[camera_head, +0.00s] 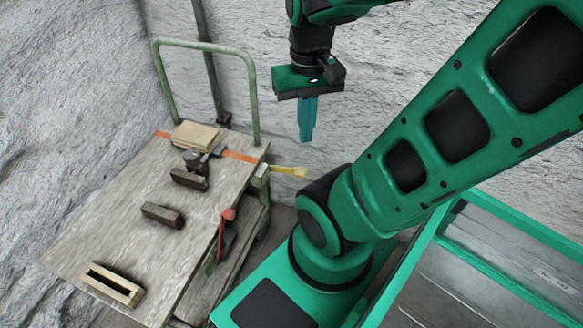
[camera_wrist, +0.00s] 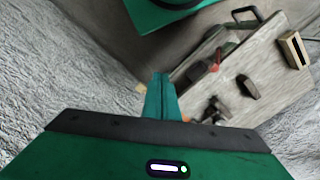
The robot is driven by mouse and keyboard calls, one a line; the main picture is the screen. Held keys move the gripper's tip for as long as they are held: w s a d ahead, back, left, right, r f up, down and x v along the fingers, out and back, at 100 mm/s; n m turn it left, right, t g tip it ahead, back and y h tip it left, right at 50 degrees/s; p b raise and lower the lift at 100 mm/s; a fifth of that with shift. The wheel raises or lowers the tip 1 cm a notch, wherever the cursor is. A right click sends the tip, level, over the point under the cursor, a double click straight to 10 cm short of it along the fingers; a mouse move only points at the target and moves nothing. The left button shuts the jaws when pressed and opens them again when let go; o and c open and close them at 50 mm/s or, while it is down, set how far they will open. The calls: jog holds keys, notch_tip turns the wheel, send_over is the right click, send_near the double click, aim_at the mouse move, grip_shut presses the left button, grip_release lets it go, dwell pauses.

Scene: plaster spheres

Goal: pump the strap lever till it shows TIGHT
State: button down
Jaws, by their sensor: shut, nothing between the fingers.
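An orange strap (camera_head: 240,156) runs across the far end of a wooden cart top and passes by a pale board (camera_head: 195,136). At the cart's right edge, a yellow lever (camera_head: 288,171) sticks out to the right from a pale fitting (camera_head: 261,170). No TIGHT marking is readable. My gripper (camera_head: 306,139) is shut and empty, pointing down, above the lever and apart from it. In the wrist view my shut fingers (camera_wrist: 160,76) show at the centre; a small yellowish bit (camera_wrist: 141,88) beside them may be the lever, partly hidden.
The cart top (camera_head: 110,225) carries dark blocks (camera_head: 162,215) and a slotted wooden box (camera_head: 113,285). A red-knobbed handle (camera_head: 228,214) stands at its right side. A green push rail (camera_head: 204,47) rises at the far end, before a rough pale wall (camera_head: 70,80).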

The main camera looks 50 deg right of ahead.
jog(key=shift+s, duration=0.55)
jog(key=m, duration=1.8)
send_over(302, 170)
notch_tip(302, 170, down, 26)
jog(key=shift+s+d+f+t+y, duration=0.3)
jog(key=shift+d+f+t+y, duration=0.1)
jog(key=shift+f, duration=0.15)
jog(key=shift+w+a+f, duration=0.1)
jog(key=shift+a+f, duration=0.05)
jog(key=shift+f, duration=1.6)
jog(key=shift+w+a+f, duration=0.1)
jog(key=shift+a+f, duration=0.05)
jog(key=shift+f, duration=1.55)
jog(key=shift+f, duration=0.1)
